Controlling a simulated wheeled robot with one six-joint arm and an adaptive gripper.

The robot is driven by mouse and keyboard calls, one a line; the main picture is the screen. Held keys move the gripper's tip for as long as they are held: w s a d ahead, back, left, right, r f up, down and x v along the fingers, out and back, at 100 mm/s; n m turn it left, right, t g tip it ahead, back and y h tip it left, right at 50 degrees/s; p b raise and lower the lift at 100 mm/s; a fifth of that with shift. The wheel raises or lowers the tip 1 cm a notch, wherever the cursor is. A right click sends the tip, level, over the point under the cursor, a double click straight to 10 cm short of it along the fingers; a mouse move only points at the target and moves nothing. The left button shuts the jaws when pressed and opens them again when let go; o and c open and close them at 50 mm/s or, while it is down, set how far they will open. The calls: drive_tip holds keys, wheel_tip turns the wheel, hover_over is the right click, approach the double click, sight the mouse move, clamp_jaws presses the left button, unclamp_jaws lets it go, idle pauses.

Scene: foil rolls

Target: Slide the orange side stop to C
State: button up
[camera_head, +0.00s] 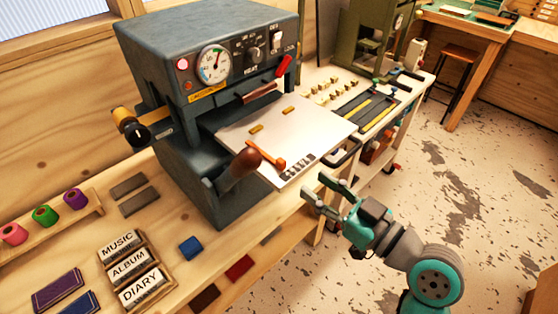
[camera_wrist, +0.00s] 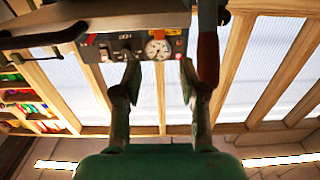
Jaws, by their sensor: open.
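The orange side stop (camera_head: 266,154) is a slim bar with a small raised end, lying on the pale plate (camera_head: 318,128) of the grey-blue press (camera_head: 180,60). Its raised end is near the plate's front edge, by a dark lettered scale (camera_head: 298,167); the letters are too small to read surely. My gripper (camera_head: 314,189) is open and empty, beyond the plate's front right edge and apart from the stop. In the wrist view its two fingers (camera_wrist: 160,84) stand apart with nothing between them; I cannot make out the stop there.
A brown-handled lever (camera_head: 238,170) rises just left of the stop. A second brown handle (camera_head: 259,93) hangs above the plate's back. Type blocks (camera_head: 130,265), foil rolls (camera_head: 44,215) and a blue block (camera_head: 190,247) lie on the bench at left. Open floor is at right.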

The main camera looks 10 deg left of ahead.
sight(284, 163)
drive_tip(key=x, duration=1)
drive_tip(key=shift+w+a, duration=0.2)
drive_tip(key=shift+a, duration=0.05)
clamp_jaws()
